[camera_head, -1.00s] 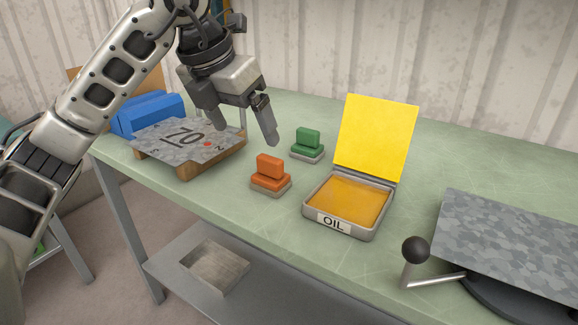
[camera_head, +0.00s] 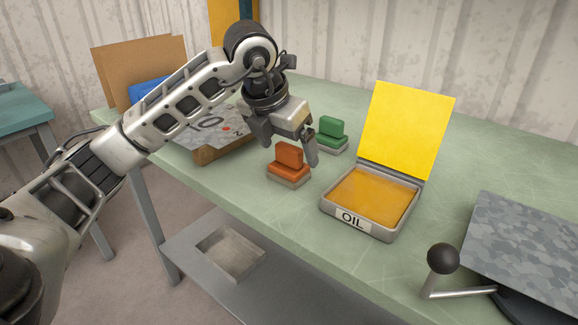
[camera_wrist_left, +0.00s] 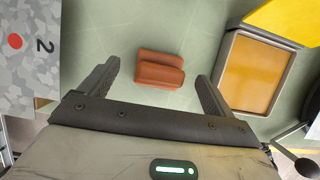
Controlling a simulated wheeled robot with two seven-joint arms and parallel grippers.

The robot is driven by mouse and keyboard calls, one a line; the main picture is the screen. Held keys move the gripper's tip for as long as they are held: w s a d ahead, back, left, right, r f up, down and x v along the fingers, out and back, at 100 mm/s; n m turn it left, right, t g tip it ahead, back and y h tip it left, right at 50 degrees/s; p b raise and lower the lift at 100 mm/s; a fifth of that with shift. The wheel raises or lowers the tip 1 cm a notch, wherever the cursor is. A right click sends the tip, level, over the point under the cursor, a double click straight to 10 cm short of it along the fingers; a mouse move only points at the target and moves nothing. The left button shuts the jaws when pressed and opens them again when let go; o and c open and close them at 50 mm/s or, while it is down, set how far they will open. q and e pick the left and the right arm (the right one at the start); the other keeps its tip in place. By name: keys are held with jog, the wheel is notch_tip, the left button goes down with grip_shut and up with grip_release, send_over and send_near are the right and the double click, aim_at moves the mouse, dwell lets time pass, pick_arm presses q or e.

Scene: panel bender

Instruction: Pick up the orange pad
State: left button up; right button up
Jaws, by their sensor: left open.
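The orange pad (camera_head: 288,164) stands on the green table, an orange block with a raised grip on a pale base. In the left wrist view the orange pad (camera_wrist_left: 160,69) lies just ahead of the fingers, between their lines. My left gripper (camera_head: 290,150) is open and empty, above and slightly behind the pad in the head view. In the left wrist view the gripper (camera_wrist_left: 157,85) shows both fingers spread wide, apart from the pad. My right gripper is not in view.
A green pad (camera_head: 332,132) stands behind the orange one. An open oil tin (camera_head: 357,230) with a yellow lid (camera_head: 408,130) is to the right. A grey marked plate (camera_head: 205,128) on wooden blocks lies left. A black-knobbed lever (camera_head: 443,258) is at front right.

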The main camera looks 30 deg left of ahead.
aim_at(288, 146)
pick_arm(q)
jog(key=x, duration=0.4)
jog(key=shift+f, duration=0.2)
jog(key=c, duration=1.1)
jog(key=shift+r, duration=0.2)
jog(key=shift+r, duration=0.3)
notch_tip(288, 146, up, 2)
jog(key=shift+r, duration=0.25)
jog(key=s+d+r+p, duration=0.2)
jog(key=s+d+r, duration=0.7)
jog(key=s, duration=0.1)
jog(key=shift+d+r, duration=0.3)
jog(key=shift+d, duration=0.1)
